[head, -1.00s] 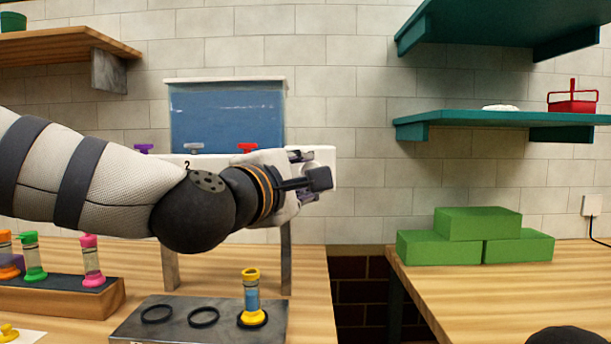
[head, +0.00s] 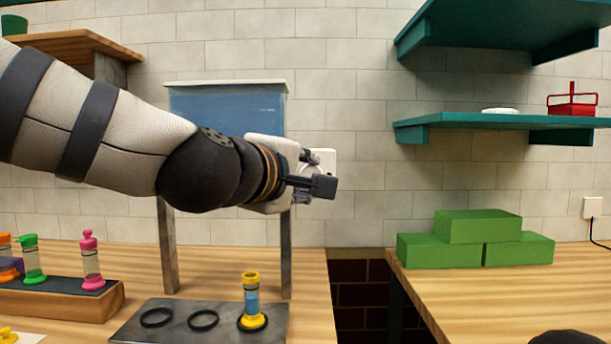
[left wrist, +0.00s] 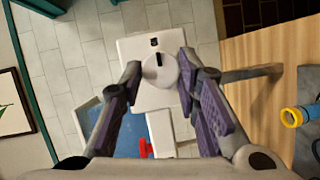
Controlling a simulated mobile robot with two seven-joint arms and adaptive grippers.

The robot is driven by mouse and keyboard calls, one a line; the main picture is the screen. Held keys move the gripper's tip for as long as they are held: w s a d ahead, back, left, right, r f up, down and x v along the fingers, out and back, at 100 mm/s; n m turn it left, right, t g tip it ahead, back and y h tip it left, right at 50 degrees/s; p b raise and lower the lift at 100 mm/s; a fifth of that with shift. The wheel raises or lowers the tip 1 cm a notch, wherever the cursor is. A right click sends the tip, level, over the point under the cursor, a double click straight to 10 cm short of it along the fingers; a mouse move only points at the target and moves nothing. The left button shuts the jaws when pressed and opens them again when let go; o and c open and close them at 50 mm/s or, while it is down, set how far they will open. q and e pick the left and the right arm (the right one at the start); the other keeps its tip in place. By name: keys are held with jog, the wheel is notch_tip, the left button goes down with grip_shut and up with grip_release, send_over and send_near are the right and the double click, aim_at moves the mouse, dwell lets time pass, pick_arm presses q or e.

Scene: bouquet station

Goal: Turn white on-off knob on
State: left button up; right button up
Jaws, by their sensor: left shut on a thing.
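The white round knob (left wrist: 160,72) with a dark pointer mark sits on the face of a white panel (left wrist: 135,48). A small dark mark shows on the panel near the knob. My left gripper (left wrist: 160,66) is shut on the knob, with one purple-padded finger on each side. In the head view my left gripper (head: 312,178) is at the right end of the white panel (head: 324,158). There my arm and hand hide most of the panel and the knob.
A blue tank (head: 228,110) stands behind my left arm, and a red valve handle (left wrist: 146,148) shows below the knob in the wrist view. A yellow-capped vial (head: 251,295) stands on a grey plate below. Green blocks (head: 478,228) are on the right table. Teal shelves (head: 480,121) hang at the right.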

pick_arm(q)
jog(key=o, duration=1.2)
jog(key=shift+c, duration=0.2)
jog(key=v, duration=1.2)
jog(key=shift+f, duration=0.1)
